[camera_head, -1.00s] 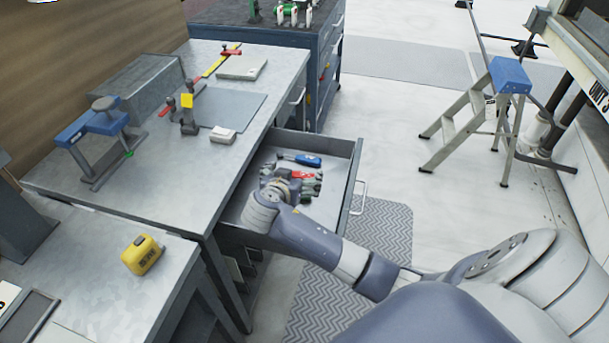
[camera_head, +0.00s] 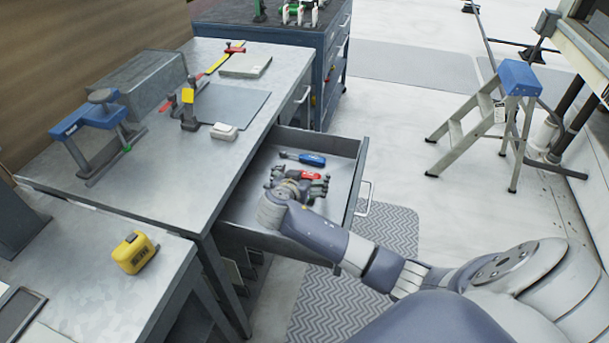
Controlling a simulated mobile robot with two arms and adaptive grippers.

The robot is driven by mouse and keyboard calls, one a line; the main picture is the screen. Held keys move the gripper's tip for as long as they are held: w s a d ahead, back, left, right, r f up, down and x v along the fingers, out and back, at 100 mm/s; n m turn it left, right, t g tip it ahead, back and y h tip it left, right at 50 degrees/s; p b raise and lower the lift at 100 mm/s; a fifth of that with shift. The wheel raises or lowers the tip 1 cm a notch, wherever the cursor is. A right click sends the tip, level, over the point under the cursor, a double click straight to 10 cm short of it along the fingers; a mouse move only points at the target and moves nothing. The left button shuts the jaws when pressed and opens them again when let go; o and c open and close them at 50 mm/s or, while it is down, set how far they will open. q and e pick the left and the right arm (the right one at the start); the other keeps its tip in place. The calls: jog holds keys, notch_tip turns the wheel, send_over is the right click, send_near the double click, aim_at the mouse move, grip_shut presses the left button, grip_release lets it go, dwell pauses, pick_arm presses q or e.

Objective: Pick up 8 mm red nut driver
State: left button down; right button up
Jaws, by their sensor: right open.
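The red nut driver (camera_head: 310,175) lies in the open drawer (camera_head: 345,182), its red handle showing just beyond my right gripper. A blue-handled driver (camera_head: 312,159) lies behind it, its shaft pointing left. My right gripper (camera_head: 320,186) is open and low in the drawer, with its fingers close to the red handle. The gripper hides part of the red driver, and I cannot tell whether they touch. My left gripper is not in view.
The drawer walls surround my right gripper. The metal workbench (camera_head: 165,195) stands left of the drawer, with a yellow tape measure (camera_head: 135,252) on the nearer bench. A stepladder (camera_head: 490,118) stands at the right on open floor.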

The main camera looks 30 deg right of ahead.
aim_at(307, 174)
jog(key=x, duration=0.3)
jog(key=shift+w+f, duration=0.1)
jog(key=shift+f, duration=0.05)
jog(key=c, duration=1.2)
